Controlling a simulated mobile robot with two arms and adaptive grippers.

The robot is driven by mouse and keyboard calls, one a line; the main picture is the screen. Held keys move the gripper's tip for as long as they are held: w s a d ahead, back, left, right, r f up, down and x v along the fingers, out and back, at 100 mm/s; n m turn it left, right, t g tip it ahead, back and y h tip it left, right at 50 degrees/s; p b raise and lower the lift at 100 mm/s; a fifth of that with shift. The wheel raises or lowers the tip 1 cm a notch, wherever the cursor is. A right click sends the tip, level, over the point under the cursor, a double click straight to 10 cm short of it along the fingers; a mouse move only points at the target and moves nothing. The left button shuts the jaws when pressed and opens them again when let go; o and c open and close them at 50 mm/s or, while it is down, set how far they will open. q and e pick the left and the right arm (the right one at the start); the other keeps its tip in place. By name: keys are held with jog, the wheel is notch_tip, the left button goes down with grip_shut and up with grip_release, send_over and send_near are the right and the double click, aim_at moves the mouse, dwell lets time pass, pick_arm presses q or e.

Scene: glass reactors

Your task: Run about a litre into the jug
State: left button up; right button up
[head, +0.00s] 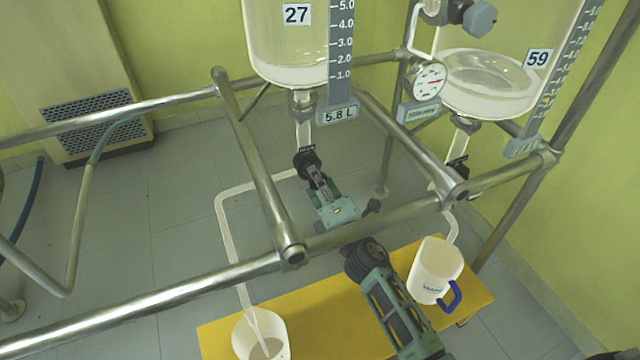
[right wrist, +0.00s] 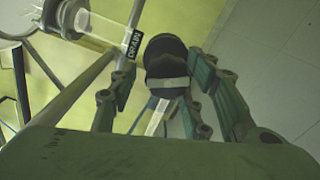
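Glass reactor 27 (head: 285,45) hangs at top centre, with a scale and a plate (head: 338,115) reading 5.8 L. Below it is a drain valve with a black knob (head: 305,158); the knob also shows in the right wrist view (right wrist: 165,58) beside a DRAIN label. A pale pipe (head: 228,230) runs from the valve down into a white jug (head: 243,338), cut off by the bottom edge. I cannot tell whether liquid runs. My right gripper (head: 318,182) reaches under the rail; its fingers (right wrist: 160,85) stand apart around the knob. My left gripper is out of view.
Reactor 59 (head: 490,85) hangs at right, with a second white jug with a blue handle (head: 437,265) below it on the yellow bench (head: 325,318). Metal rails (head: 150,312) frame the reactors and cross above my right arm. A gauge (head: 430,80) sits between the reactors.

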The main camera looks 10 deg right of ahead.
jog(key=shift+f, duration=0.15)
jog(key=s, duration=0.4)
jog(key=s+d, duration=0.1)
jog(key=s, duration=0.3)
jog(key=s+d, duration=0.1)
jog(key=s, duration=0.3)
jog(key=shift+d, duration=0.15)
jog(key=shift+w, duration=0.1)
dwell(6.4)
